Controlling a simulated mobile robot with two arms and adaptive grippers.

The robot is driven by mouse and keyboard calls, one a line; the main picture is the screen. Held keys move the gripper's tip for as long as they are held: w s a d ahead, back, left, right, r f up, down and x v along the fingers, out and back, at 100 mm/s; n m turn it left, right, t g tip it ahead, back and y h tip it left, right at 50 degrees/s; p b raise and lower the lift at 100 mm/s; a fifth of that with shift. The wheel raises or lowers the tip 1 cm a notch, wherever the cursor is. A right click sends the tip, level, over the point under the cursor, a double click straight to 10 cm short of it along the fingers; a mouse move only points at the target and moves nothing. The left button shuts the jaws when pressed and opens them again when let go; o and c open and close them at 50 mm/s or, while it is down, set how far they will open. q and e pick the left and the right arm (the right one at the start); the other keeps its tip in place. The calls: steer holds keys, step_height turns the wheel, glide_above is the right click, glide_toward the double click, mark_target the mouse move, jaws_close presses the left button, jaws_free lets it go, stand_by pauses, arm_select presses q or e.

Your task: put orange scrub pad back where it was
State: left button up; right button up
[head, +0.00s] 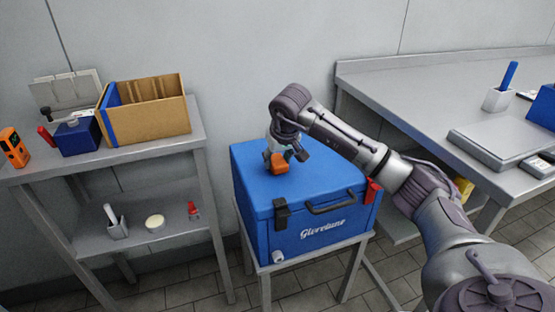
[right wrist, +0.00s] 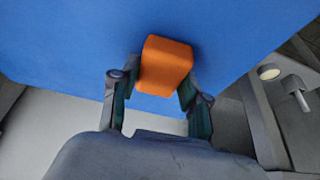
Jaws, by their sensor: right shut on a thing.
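The orange scrub pad (head: 276,162) is a small rounded block at the left part of the lid of the blue cooler box (head: 308,232). My right gripper (head: 274,152) reaches down from above and is shut on the pad. In the right wrist view the pad (right wrist: 165,65) sits between the two fingers of the right gripper (right wrist: 165,80), with the blue lid behind it. I cannot tell whether the pad touches the lid. My left gripper is not in view.
A metal shelf (head: 160,148) at left bears a cardboard box (head: 150,115), a blue container (head: 78,138) and an orange device (head: 13,146). Its lower shelf holds a round pale item (head: 154,222) and a red bottle (head: 193,210). A steel bench (head: 420,85) stands at right.

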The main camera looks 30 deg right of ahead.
steer(key=o, duration=0.6)
steer(key=shift+f, duration=0.1)
steer(key=o, duration=0.4)
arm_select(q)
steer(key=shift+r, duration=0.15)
arm_select(e)
steer(key=shift+r, duration=0.2)
arm_select(q)
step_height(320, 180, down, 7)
steer(key=p, duration=0.1)
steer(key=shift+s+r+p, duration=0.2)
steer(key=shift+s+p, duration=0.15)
steer(key=shift+p, duration=0.05)
arm_select(e)
steer(key=v, duration=1.2)
